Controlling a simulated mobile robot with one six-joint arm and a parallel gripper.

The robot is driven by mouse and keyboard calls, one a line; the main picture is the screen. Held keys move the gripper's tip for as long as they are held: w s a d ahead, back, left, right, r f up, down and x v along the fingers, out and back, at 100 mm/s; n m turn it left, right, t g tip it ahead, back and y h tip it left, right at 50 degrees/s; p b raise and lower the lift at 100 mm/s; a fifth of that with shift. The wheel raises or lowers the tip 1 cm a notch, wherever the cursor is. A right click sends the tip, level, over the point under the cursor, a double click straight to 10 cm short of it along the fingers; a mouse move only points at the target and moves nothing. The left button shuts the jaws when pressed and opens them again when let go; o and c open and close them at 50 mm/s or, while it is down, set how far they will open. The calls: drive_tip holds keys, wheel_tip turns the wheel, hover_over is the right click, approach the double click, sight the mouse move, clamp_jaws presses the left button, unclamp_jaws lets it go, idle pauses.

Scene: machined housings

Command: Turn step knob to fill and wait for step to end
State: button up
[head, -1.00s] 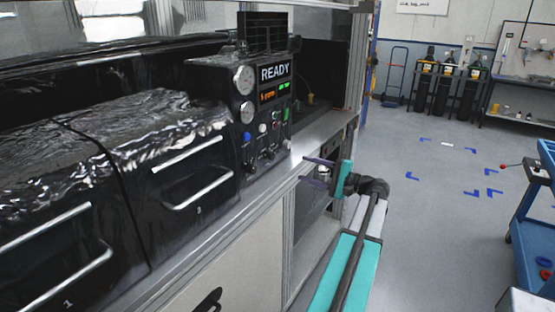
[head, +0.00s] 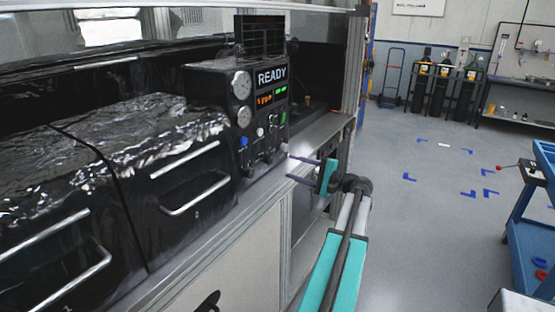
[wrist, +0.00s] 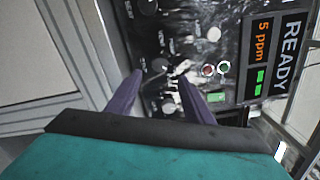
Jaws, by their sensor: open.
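The black control panel (head: 240,103) shows READY on its display (head: 272,76); the display also appears sideways in the wrist view (wrist: 291,50). Several dark knobs sit on the panel's lower face, one of them (wrist: 158,66) near the space between my fingers in the wrist view. The labels are too small to read, so I cannot tell which is the step knob. My gripper (head: 289,167) is open and empty, its two purple fingers pointing at the panel's lower right part. In the wrist view the gripper (wrist: 160,82) straddles part of the knob area; contact is not visible.
A metal ledge (head: 262,185) runs below the panel. A blue cart (head: 535,205) stands at right; floor between is clear.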

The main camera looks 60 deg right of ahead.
sight(271, 160)
drive_tip(key=w+p, duration=0.2)
drive_tip(key=w, duration=0.7)
drive_tip(key=shift+w, duration=0.1)
drive_tip(key=shift+c, duration=0.2)
drive_tip(key=c, duration=1)
